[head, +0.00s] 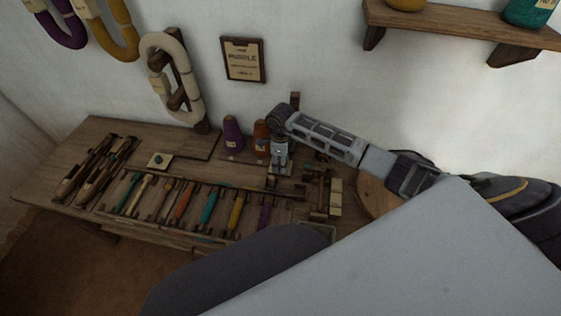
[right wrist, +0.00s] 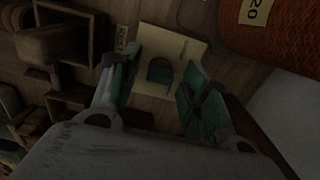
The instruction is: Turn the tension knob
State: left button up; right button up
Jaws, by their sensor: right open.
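My right gripper (head: 280,158) points down over the back of the wooden bench, just right of an orange thread cone (head: 261,134). In the right wrist view its two fingers (right wrist: 153,95) are apart. Between and beyond the fingertips lies a cream plate (right wrist: 181,50) with a dark, rounded piece (right wrist: 159,71) on it, which looks like the tension knob. The fingers are not visibly closed on it, and I cannot tell how far below the tips it is. In the head view the gripper mostly hides this spot. My left gripper is out of view.
A purple cone (head: 233,133) stands left of the orange one. Several coloured bobbins, such as a teal one (head: 209,206), lie in the rack in front. A small wooden frame fitting (head: 322,190) stands to the right. A wall shelf (head: 460,22) hangs above right.

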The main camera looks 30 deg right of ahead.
jog(key=c, duration=1)
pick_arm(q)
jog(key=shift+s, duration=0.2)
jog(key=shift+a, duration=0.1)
pick_arm(e)
jog(key=shift+m, duration=0.3)
jog(key=shift+m+p, duration=0.3)
jog(key=shift+m, duration=0.6)
jog(key=m+p, duration=0.1)
jog(key=m, duration=0.4)
jog(key=shift+r, duration=0.1)
jog(key=shift+m+p, duration=0.3)
jog(key=shift+m, duration=0.6)
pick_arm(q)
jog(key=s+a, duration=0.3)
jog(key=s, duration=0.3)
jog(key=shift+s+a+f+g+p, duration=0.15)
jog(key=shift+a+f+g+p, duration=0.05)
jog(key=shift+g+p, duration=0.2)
pick_arm(e)
jog(key=shift+m, duration=1.5)
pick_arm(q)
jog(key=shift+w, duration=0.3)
